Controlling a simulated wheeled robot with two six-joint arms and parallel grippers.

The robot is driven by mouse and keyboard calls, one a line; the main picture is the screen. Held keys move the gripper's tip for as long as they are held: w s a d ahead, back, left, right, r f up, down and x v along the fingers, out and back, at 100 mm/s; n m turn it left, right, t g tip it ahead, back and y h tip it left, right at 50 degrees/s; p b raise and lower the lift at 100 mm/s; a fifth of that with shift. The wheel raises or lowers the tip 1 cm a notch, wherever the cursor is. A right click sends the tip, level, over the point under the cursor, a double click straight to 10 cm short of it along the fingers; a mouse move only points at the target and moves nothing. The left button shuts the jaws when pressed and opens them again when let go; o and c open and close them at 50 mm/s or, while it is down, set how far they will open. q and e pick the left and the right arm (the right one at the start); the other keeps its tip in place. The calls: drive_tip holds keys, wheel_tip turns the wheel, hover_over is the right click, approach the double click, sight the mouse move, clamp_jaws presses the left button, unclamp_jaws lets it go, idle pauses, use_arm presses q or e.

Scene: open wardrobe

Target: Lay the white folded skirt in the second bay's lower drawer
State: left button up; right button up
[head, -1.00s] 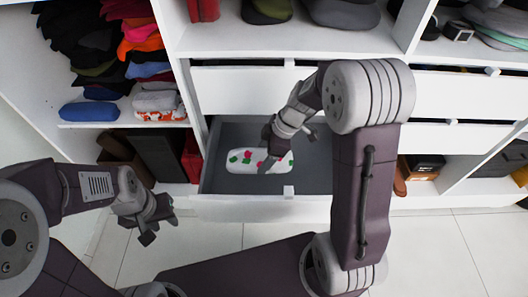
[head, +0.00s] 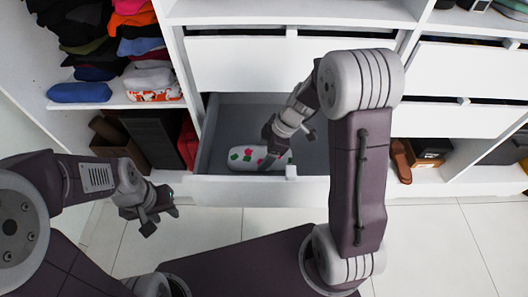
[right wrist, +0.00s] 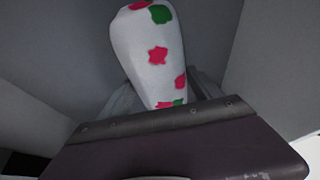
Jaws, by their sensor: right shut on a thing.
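The white folded skirt (head: 245,158) with pink and green flower patches is in the open lower drawer (head: 213,135) of the second bay. My right gripper (head: 270,155) is down in the drawer and shut on the skirt near its right end. The skirt also shows in the right wrist view (right wrist: 150,50), running up from my gripper between the grey drawer walls. Whether the skirt touches the drawer floor is unclear. My left gripper (head: 158,212) hangs empty in front of the cabinet, left of the drawer, with its fingers apart.
A closed white drawer front (head: 240,65) is just above the open drawer. Folded clothes (head: 80,92) fill the shelf on the left, with dark boxes (head: 150,138) below. Brown shoes (head: 401,160) stand right of the drawer. The tiled floor in front is clear.

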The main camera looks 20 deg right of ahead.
drive_tip(key=shift+f+b, duration=0.35)
drive_tip(key=shift+b, duration=0.2)
drive_tip(key=o, duration=1.1)
drive_tip(key=shift+c, duration=0.2)
drive_tip(key=shift+c, duration=0.5)
wheel_tip(320, 180, up, 9)
drive_tip(key=p, duration=0.6)
drive_tip(key=shift+r+p, duration=0.1)
drive_tip(key=shift+p, duration=0.25)
